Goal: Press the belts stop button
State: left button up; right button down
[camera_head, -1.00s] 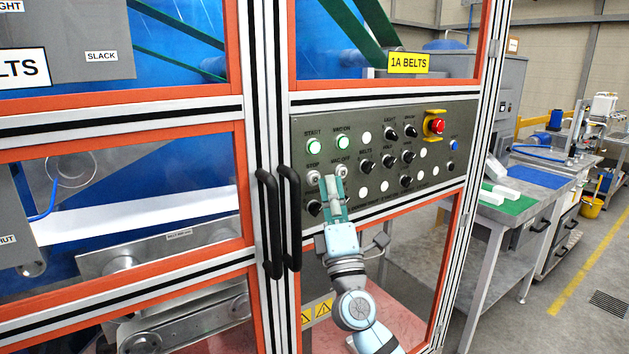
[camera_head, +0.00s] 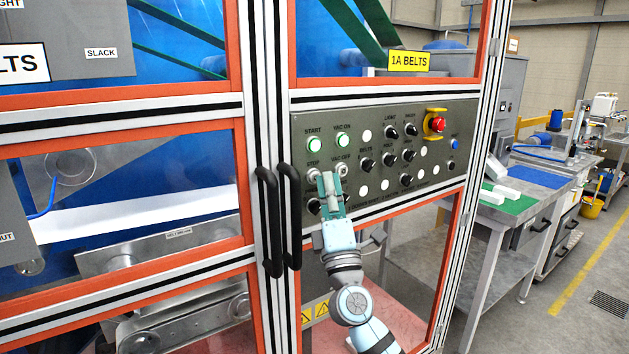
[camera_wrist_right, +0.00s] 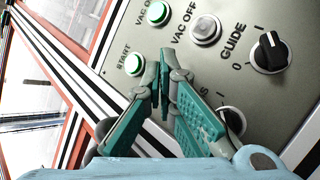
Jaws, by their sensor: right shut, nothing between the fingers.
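The belts stop button (camera_head: 313,176) is a pale round button labelled STOP, below the green-lit START button (camera_head: 314,146) on the grey control panel (camera_head: 440,176). My right gripper (camera_head: 329,176) is shut and empty. Its fingertips are just right of the stop button and cover part of its right side in the head view; I cannot tell whether they touch the panel. In the right wrist view the closed green fingers (camera_wrist_right: 164,62) point at the panel beside the START button (camera_wrist_right: 134,64), and the stop button is hidden behind them. My left gripper is not in view.
The VAC OFF button (camera_head: 341,171) is close to the right of the fingertips. Black knobs, including the GUIDE knob (camera_wrist_right: 270,52), and a red emergency stop (camera_head: 437,125) share the panel. Black door handles (camera_head: 289,215) stick out at the left.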

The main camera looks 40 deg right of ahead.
jog(key=shift+w+b, duration=0.35)
jog(key=shift+w, duration=0.1)
dwell(0.6)
jog(key=shift+s, duration=0.1)
jog(key=shift+s+p, duration=0.3)
jog(key=shift+s, duration=0.45)
jog(key=shift+s, duration=0.1)
jog(key=shift+s+p, duration=0.5)
jog(key=shift+s, duration=1.9)
